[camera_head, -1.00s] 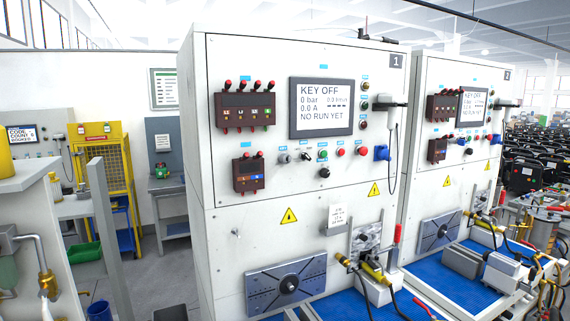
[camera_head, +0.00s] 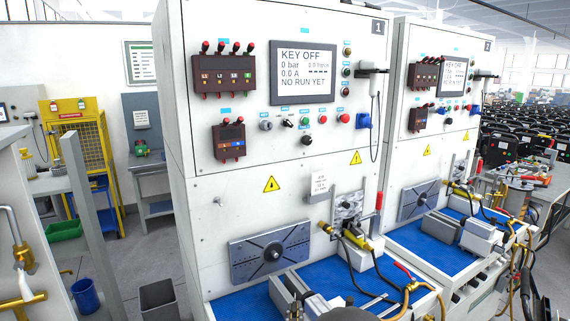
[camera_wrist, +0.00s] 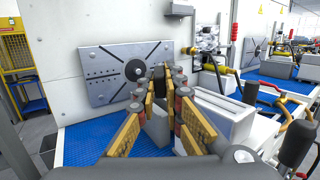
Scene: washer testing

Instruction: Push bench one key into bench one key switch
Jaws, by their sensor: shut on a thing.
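The bench one key switch appears to be the round silver switch (camera_head: 266,125) at the left of the control row, under the screen (camera_head: 302,77), which reads "KEY OFF". No key can be made out in it. In the wrist view my gripper (camera_wrist: 166,75) points toward the bench front, its two yellow-padded fingers close together at the tips. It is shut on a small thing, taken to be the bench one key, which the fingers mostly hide. The gripper is low, in front of the slotted plate (camera_wrist: 110,70) and well below the control row. The key switch is outside the wrist view.
Bench one's blue mat (camera_head: 325,272) carries a grey vise (camera_wrist: 220,112), with hoses and yellow fittings (camera_head: 357,240) at right. A red-handled lever (camera_head: 379,200) stands beside them. Bench two (camera_head: 440,130) is to the right. A grey bin (camera_head: 158,300) stands on the floor at left.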

